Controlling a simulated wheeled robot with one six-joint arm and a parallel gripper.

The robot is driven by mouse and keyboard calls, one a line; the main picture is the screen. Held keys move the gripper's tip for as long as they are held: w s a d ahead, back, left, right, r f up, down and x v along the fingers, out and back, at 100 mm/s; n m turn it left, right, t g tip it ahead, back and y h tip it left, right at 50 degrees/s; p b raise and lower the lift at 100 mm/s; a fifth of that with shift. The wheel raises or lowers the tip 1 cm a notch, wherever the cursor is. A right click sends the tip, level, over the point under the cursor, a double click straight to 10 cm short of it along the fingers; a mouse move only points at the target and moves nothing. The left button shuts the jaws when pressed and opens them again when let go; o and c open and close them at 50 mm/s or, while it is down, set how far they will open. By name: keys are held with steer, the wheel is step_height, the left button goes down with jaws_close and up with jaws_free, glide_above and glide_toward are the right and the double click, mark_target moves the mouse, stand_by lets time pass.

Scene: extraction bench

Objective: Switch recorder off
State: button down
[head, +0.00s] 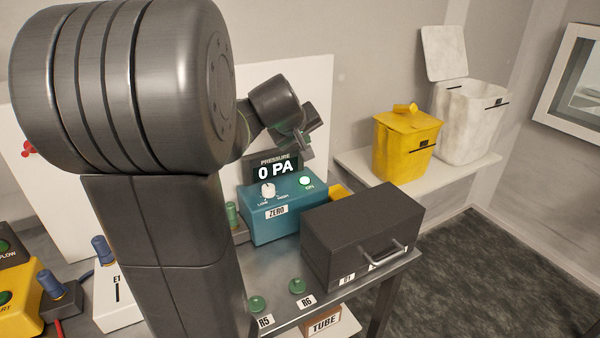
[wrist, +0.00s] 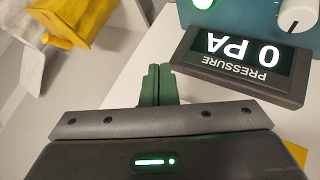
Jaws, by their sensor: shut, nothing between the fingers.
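No label reading "recorder" shows in either view. A teal box (head: 262,225) marked ZERO stands on the bench, with a white LOW/HIGH knob (head: 267,190) and a lit green button (head: 305,181). Behind it a dark display (head: 275,170) reads PRESSURE 0 PA. My gripper (head: 303,150) is above and to the right of this display in the head view. The wrist view shows its green fingers (wrist: 158,85) together and empty, apart from the display (wrist: 245,62), with the knob (wrist: 297,15) and lit button (wrist: 203,3) at the top edge.
A dark box with a handle (head: 360,235) stands on the bench right of the teal box. Green knobs R5 (head: 257,304) and R6 (head: 297,286) lie in front. A yellow bin (head: 405,145) and a white bin (head: 470,120) stand on a shelf. My arm hides the middle left.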

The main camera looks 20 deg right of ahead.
mark_target(304, 181)
steer(key=shift+r, duration=0.1)
stand_by(0.3)
step_height(304, 181, down, 9)
steer(key=b, duration=0.7)
steer(key=shift+b, duration=0.3)
stand_by(1.6)
steer(key=shift+f+b, duration=0.35)
steer(key=shift+b, duration=0.15)
steer(key=shift+f+b, duration=0.45)
stand_by(0.4)
steer(key=shift+r, duration=0.15)
steer(key=shift+r+p, duration=0.7)
steer(key=shift+r, duration=0.05)
